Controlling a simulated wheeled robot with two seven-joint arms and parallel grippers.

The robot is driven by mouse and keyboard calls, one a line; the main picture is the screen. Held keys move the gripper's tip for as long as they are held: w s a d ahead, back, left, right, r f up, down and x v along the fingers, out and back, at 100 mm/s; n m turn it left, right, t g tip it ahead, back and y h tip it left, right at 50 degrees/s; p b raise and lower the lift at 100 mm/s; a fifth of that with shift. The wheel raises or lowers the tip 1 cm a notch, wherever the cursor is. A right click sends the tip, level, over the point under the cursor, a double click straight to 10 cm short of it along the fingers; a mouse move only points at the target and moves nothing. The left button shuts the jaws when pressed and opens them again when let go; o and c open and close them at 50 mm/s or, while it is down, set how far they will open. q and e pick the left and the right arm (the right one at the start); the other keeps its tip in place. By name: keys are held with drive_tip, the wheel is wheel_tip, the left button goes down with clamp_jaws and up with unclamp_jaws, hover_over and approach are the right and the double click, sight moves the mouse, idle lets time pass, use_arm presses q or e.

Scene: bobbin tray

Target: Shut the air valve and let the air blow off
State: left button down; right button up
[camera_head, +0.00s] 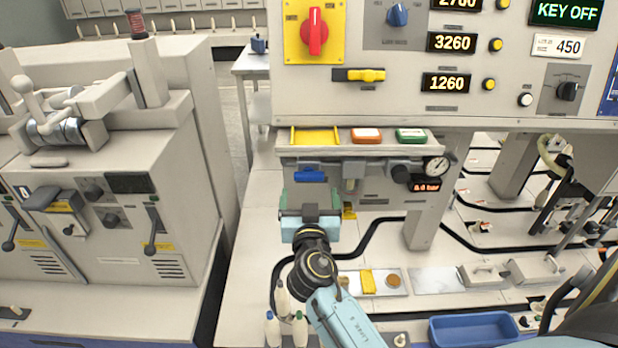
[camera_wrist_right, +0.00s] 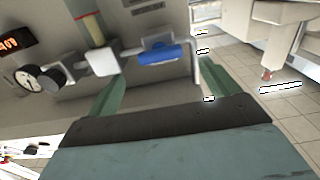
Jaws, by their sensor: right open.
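The blue valve handle (camera_head: 310,175) lies roughly level on the grey air unit under the control panel. It also shows in the right wrist view (camera_wrist_right: 160,55), ahead of the fingers and between their lines. My right gripper (camera_head: 311,198) is open and empty, just below and in front of the handle in the head view; its green fingers show in the wrist view (camera_wrist_right: 165,78). I see no contact with the handle. A round pressure gauge (camera_head: 437,166) sits to the right, above a red digital display (camera_head: 426,186) in bar, its digits unclear. My left gripper is not in view.
A grey leg (camera_head: 420,228) stands to the right. Bottles (camera_head: 284,300) and a blue bin (camera_head: 474,329) are below.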

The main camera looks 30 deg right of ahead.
sight(309, 179)
drive_tip(key=x, duration=0.4)
drive_tip(key=shift+w+d, duration=0.2)
drive_tip(key=shift+w, duration=0.1)
drive_tip(key=shift+w+d, duration=0.35)
drive_tip(key=shift+w, duration=0.25)
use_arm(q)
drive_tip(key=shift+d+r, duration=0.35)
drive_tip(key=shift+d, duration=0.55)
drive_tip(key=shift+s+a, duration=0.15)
use_arm(e)
drive_tip(key=shift+c, duration=0.2)
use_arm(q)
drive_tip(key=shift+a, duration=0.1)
use_arm(e)
drive_tip(key=c, duration=0.9)
